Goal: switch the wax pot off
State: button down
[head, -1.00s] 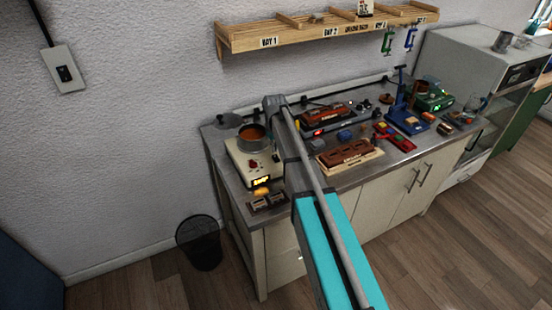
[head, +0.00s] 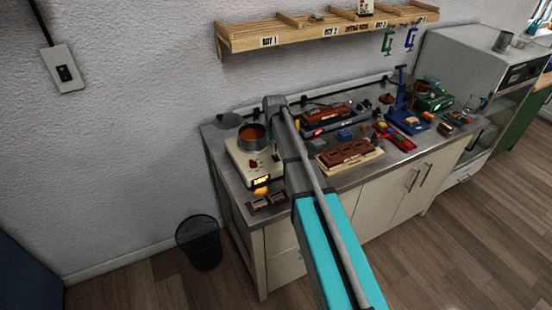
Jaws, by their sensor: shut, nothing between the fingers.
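The wax pot (head: 252,138) is a round metal pot with orange-brown wax, seated on a cream heater box (head: 240,159) at the left end of the bench in the head view. The box front has small red controls (head: 253,163) and a lit amber display (head: 261,181). An orange-yellow spot (head: 262,190) shows just below the display. My arm reaches up from the bottom, passing close to the right of the box. My gripper cannot be made out; the arm itself may hide it.
Small dark blocks (head: 267,203) lie in front of the heater box. A brown block on a pale base (head: 348,157), red and blue tools and a green device (head: 433,98) fill the bench to the right. A wooden shelf (head: 325,32) hangs above. A black bin (head: 199,243) stands on the floor.

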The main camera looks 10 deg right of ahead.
aim_at(275, 156)
jog(key=shift+f+b, duration=1.2)
jog(key=shift+f, duration=0.05)
dwell(1.1)
jog(key=shift+r, duration=0.1)
jog(key=shift+r+p, duration=3.45)
jog(key=shift+p, duration=0.1)
jog(key=shift+s, duration=0.15)
jog(key=s+m, duration=0.3)
jog(key=s, duration=2.4)
jog(key=shift+d, duration=0.15)
